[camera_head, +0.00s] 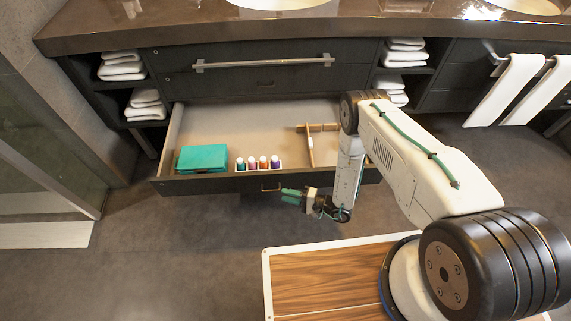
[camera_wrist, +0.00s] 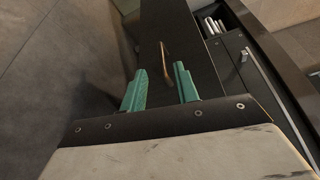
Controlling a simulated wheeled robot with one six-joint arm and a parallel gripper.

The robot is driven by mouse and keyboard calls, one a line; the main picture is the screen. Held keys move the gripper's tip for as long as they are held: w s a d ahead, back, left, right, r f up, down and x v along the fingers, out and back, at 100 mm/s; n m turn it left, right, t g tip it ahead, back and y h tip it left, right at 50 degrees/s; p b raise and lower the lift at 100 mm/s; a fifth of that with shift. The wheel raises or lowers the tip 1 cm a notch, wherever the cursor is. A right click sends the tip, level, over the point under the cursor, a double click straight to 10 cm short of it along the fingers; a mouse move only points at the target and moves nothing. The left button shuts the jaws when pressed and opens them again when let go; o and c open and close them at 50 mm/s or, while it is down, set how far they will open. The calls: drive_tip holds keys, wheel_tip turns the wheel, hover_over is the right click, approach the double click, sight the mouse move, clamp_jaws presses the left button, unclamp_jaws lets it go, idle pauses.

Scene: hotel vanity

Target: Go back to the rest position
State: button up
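My gripper (camera_head: 291,196) is just in front of the open drawer's front panel, near its brass handle (camera_head: 271,189). In the wrist view its two green fingers (camera_wrist: 160,90) are spread apart with nothing between them. The handle also shows in the wrist view (camera_wrist: 166,62), ahead of the fingers and apart from them. The drawer (camera_head: 225,124) is pulled out under the counter. My arm reaches from the lower right over the drawer's right side and hides part of it.
The drawer holds a teal box (camera_head: 202,158), several small bottles (camera_head: 263,162) and a wooden divider (camera_head: 310,146). Folded white towels (camera_head: 122,65) sit in side shelves, and others hang (camera_head: 509,88) at right. A glass panel (camera_head: 40,150) stands at left. Floor (camera_head: 170,250) is clear at lower left.

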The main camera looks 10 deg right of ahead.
drive_tip(key=s+a+r+m+g+y, duration=0.1)
drive_tip(key=s+a+r+m+g, duration=0.1)
drive_tip(key=s+r+g, duration=0.35)
drive_tip(key=d+r+n+g+h, duration=0.3)
drive_tip(key=r+g, duration=0.2)
drive_tip(key=r, duration=0.9)
drive_tip(key=d+r+n+g+h, duration=0.25)
drive_tip(key=r+g, duration=0.35)
drive_tip(key=r, duration=0.8)
drive_tip(key=s+d+r+n+t+h, duration=0.1)
drive_tip(key=s+d+r+t+h, duration=0.2)
drive_tip(key=r, duration=0.8)
drive_tip(key=s+d+r+n+t+h, duration=0.1)
drive_tip(key=s+d+r+t+h, duration=0.3)
drive_tip(key=s+d+r, duration=0.4)
drive_tip(key=s+d+r+n+t+h, duration=0.1)
drive_tip(key=s+d+r+t+h, duration=0.3)
drive_tip(key=r, duration=1)
drive_tip(key=shift+s+d+r, duration=0.35)
drive_tip(key=shift+s+d, duration=0.3)
drive_tip(key=shift+s, duration=0.55)
